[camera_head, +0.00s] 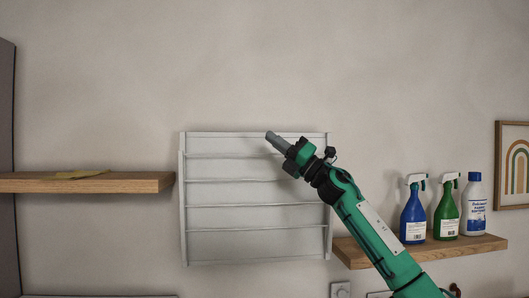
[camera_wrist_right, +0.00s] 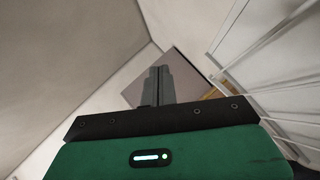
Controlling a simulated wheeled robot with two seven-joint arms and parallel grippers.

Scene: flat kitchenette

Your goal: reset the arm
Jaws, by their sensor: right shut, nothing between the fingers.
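My right arm, green and black, reaches up from the lower right in the head view. Its gripper (camera_head: 272,137) is shut and empty, pointing up and to the left in front of the upper part of a white wall rack. In the right wrist view the two grey fingers (camera_wrist_right: 158,86) are together with nothing between them. My left gripper is not in view.
The white rack (camera_head: 230,167) with several bars hangs on the wall. A wooden shelf (camera_head: 130,183) with a yellow cloth (camera_head: 80,174) is at left. A framed picture (camera_head: 512,170) hangs far right.

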